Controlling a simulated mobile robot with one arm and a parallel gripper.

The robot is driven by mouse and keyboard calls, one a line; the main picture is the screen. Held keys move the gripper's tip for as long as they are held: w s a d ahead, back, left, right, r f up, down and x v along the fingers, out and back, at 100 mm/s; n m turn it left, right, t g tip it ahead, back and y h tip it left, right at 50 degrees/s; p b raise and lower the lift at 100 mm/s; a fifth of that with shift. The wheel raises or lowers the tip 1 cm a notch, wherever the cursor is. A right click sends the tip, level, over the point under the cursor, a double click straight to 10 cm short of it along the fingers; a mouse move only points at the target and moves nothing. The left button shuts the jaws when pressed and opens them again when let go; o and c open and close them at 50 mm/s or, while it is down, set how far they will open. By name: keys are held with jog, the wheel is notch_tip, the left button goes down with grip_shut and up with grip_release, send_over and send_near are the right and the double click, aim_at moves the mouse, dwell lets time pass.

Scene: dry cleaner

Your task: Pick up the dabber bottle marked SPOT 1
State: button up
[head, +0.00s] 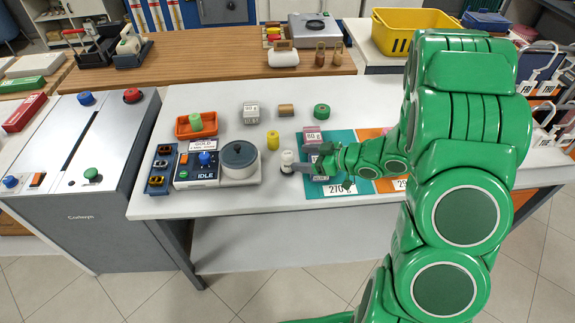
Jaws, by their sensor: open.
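A small white bottle with a pale cap (287,157) stands upright on the white table, just left of the teal mat. It looks like a dabber bottle, but any marking on it is too small to read. My gripper (298,167) reaches in from the right, low over the table, with its open fingers at the bottle. I cannot tell whether the fingers touch it or stand around it. My arm hides part of the mats on the right.
A round dark-topped device (240,160) and a control box marked IDLE (196,172) stand left of the bottle. A yellow cylinder (273,140) stands behind it. Coloured blocks lie on the teal mat (342,139). An orange tray (182,127) sits at the back left. The front table strip is clear.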

aim_at(288, 156)
jog(key=shift+x, duration=3.15)
jog(key=shift+w+r, duration=0.1)
jog(key=shift+w, duration=0.05)
jog(key=c, duration=1.1)
jog(key=shift+r, duration=0.1)
jog(key=shift+c, duration=0.2)
